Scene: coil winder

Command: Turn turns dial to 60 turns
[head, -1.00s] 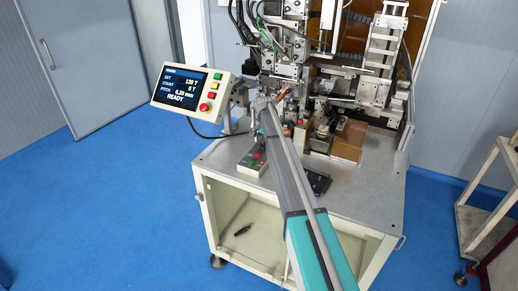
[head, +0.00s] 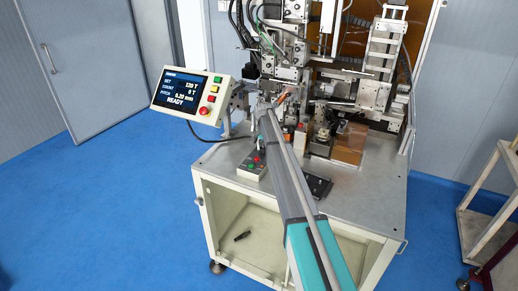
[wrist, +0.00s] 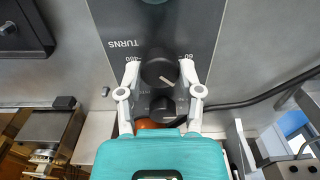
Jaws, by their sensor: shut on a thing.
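The turns dial (wrist: 158,66) is a round black knob on a dark panel (wrist: 160,25), whose "TURNS" label is upside down in the wrist view. Its white pointer line slants toward the lower right of that picture. My gripper (wrist: 160,72) is shut on the dial, one white finger on each side. Scale numbers show beside both fingertips. A second black knob (wrist: 163,105) lies between the fingers, nearer the palm. In the head view the display (head: 183,92) reads SET 120 T, COUNT 0 T and READY. My arm hides the dial there.
The winder cabinet (head: 375,205) carries the machine frame behind my arm. A small button box (head: 252,166) sits on its top, left of my arm. A black cable (wrist: 250,100) runs at the right in the wrist view. Blue floor (head: 95,215) is open at the left.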

